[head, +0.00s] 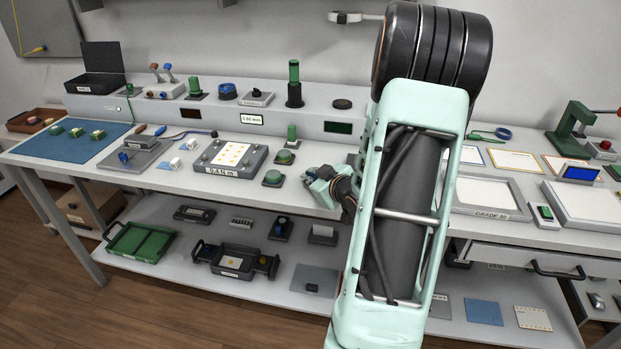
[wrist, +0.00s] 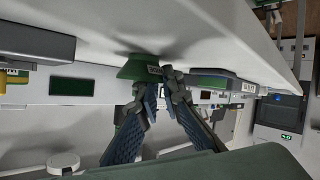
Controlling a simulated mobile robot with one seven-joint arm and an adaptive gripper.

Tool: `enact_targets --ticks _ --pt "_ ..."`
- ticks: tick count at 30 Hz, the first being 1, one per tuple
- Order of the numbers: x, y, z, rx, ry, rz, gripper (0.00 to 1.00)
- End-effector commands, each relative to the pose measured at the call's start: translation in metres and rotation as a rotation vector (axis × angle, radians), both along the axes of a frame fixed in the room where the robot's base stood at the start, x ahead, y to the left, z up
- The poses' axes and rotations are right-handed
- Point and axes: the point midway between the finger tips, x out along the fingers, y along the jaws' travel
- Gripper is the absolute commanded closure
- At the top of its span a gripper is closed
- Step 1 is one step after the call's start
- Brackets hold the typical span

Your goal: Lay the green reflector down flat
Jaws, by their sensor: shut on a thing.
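My gripper (wrist: 160,82) shows in the wrist view, its two dark fingers closing together at a green piece (wrist: 138,68) with a small pale label. I take this piece to be the green reflector. It sits close against the white bench surface, which fills the top of this tilted view. The fingers cover part of it, and I cannot tell whether it lies fully flat. In the head view my arm reaches down over the bench, and the fingertips and the held piece are hidden.
A blue mat (head: 50,151) with small green-based parts lies at the bench's left. A labelled grey plate (head: 228,172) and green buttons (head: 273,177) stand left of my arm. A tray marked GRADE (head: 486,214) lies to the right.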

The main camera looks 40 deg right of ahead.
Motion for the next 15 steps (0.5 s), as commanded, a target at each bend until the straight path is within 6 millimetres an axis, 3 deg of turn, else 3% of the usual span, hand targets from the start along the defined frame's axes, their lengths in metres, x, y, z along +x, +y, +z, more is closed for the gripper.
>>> enact_targets --ticks 7,8,12,15 --pt "0.0 -0.0003 -0.003 0.0 0.0 -0.001 1.0" --pt "0.0 -0.0003 -0.0028 0.0 -0.001 0.0 0.92" --pt "-0.0002 -0.0003 -0.0016 0.0 0.0 -0.001 0.77" --pt "-0.0002 -0.0002 -0.0016 0.0 0.0 0.0 0.76"
